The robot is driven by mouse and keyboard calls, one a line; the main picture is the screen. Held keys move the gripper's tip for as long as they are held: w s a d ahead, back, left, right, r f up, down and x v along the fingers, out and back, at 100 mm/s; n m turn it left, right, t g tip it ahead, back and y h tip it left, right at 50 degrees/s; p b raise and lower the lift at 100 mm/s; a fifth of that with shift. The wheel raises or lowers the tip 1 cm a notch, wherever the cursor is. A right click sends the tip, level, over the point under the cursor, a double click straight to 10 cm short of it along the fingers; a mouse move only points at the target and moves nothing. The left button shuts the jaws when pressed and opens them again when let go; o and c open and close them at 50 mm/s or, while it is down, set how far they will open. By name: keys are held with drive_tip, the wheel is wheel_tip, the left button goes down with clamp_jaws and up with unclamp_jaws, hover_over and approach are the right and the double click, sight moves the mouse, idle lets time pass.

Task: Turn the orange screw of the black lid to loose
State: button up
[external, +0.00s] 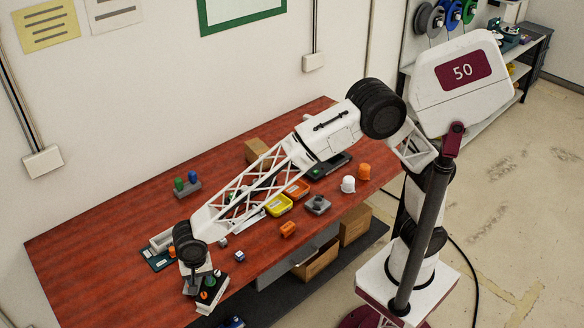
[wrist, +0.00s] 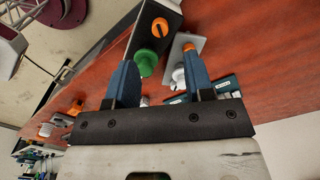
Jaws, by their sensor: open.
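The black lid (external: 217,291) tops a pale box at the front left of the table. In the external view it carries an orange screw (external: 204,295) and a green knob (external: 210,281). In the wrist view the orange screw (wrist: 160,27) has a dark slot and stands beyond the fingertips, with the green knob (wrist: 146,60) nearer, by the left finger. My gripper (wrist: 160,57) is open, its two blue fingers apart with nothing held. It is low beside the lid, apart from the orange screw as far as I can tell.
A grey plate (wrist: 187,45) with an orange piece is partly hidden behind the right finger. A white-grey knob (wrist: 180,77) is near it. Small cubes (external: 239,256), an orange block (external: 288,229) and a yellow tray (external: 278,205) lie to the right.

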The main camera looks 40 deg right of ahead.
sight(207, 289)
drive_tip(key=n, duration=2.2)
drive_tip(key=shift+n, duration=0.3)
drive_tip(key=shift+f, duration=0.2)
drive_tip(key=shift+f, duration=3.75)
drive_tip(key=shift+c, duration=0.3)
